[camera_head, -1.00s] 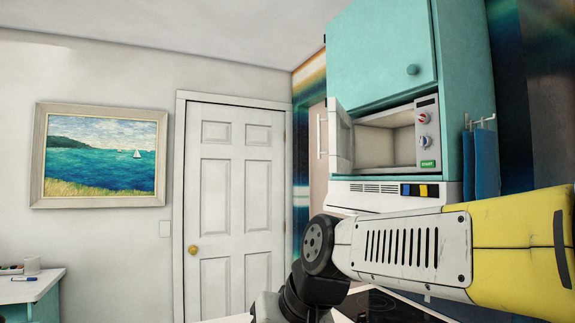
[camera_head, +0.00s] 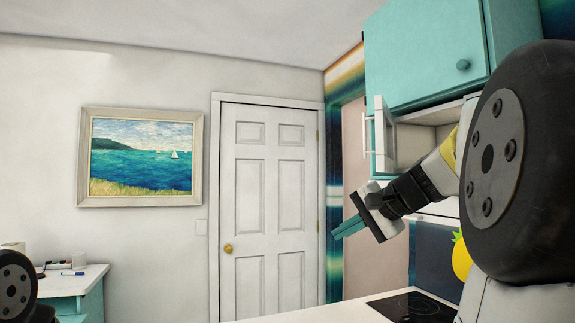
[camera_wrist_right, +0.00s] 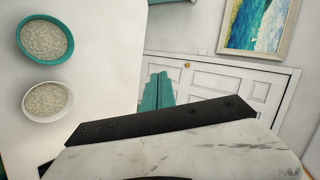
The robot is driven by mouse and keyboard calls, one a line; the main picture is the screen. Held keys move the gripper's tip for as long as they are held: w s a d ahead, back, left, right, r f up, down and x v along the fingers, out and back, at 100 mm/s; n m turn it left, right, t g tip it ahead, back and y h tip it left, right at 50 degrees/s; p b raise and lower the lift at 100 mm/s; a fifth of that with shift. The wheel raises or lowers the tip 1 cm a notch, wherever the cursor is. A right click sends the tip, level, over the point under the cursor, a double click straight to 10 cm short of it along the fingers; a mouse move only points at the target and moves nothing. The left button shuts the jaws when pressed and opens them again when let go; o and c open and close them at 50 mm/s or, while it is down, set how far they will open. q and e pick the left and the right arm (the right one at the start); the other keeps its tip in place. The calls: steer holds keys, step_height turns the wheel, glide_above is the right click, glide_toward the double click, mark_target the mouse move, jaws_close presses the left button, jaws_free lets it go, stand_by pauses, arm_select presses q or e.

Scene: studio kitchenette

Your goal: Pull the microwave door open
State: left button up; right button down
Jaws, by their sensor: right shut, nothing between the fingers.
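The microwave (camera_head: 414,145) sits under the teal wall cabinet, its right side hidden behind my right arm. Its door (camera_head: 386,138) stands swung open at the left side, with the white bar handle (camera_head: 367,136) facing left. Part of the pale cavity shows. My right gripper (camera_head: 336,230) is below and to the left of the door, apart from it. Its teal fingers are together and empty, pointing left. They also show in the right wrist view (camera_wrist_right: 157,91). My left gripper is out of view; only a left arm joint shows at lower left.
A teal cabinet (camera_head: 428,55) hangs above the microwave. A black cooktop (camera_head: 412,306) lies on the counter below. The right wrist view shows two bowls, one teal (camera_wrist_right: 45,39) and one white (camera_wrist_right: 47,101), on a white surface. A white room door (camera_head: 268,200) stands behind.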

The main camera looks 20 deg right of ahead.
steer(key=d+r+m+t+h, duration=0.1)
steer(key=d+r+m+t, duration=0.1)
steer(key=d+r, duration=0.5)
steer(key=s+d+r+m+t+h, duration=0.1)
steer(key=d+r+m+t+h, duration=0.2)
steer(key=d, duration=0.7)
steer(key=d+r+m+t, duration=0.2)
steer(key=d+r, duration=0.4)
steer(key=d, duration=0.3)
glide_toward(385, 163)
steer(key=w+d, duration=0.3)
steer(key=w, duration=0.1)
steer(key=shift+w+a, duration=0.25)
steer(key=shift+a, duration=0.35)
steer(key=shift+w+a, duration=0.25)
steer(key=shift+a, duration=0.3)
steer(key=shift+w+a, duration=0.4)
steer(key=shift+w, duration=0.05)
